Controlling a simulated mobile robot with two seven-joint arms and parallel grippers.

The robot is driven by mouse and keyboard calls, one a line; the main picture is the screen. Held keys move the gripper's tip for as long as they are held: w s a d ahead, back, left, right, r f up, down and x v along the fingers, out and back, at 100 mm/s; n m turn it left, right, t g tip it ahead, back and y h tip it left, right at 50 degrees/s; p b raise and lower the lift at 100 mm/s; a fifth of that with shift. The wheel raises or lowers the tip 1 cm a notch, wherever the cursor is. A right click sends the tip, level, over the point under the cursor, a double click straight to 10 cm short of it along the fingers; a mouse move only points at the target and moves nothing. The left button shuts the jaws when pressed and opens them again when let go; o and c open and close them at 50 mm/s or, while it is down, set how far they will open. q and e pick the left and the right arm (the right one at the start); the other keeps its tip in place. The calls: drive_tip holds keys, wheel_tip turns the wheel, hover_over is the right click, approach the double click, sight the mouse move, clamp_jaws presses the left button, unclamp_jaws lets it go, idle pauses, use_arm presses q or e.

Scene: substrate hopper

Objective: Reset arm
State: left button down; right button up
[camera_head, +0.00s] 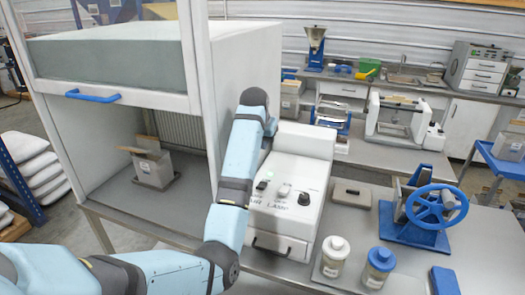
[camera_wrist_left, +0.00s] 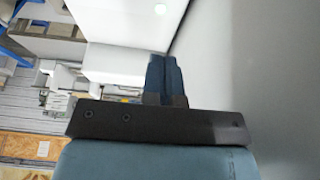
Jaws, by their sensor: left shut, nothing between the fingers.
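My left arm (camera_head: 237,155) comes in from the lower left in the head view, bends at the elbow and reaches up between the white cabinet and the white control box. My left gripper (camera_head: 271,127) is mostly hidden behind the wrist there. In the left wrist view the two dark blue fingers (camera_wrist_left: 163,76) are together, with nothing held between them. A plain grey surface fills the right side of that view. My right gripper is in neither view.
The white cabinet (camera_head: 238,75) with a blue handle (camera_head: 93,97) stands close left of the arm; a grey open box (camera_head: 152,168) sits inside. The control box (camera_head: 285,215) is close right. Two jars (camera_head: 335,257) (camera_head: 379,268) and a blue handwheel device (camera_head: 428,215) stand further right.

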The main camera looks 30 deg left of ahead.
use_arm(q)
drive_tip(key=shift+w+f, duration=0.15)
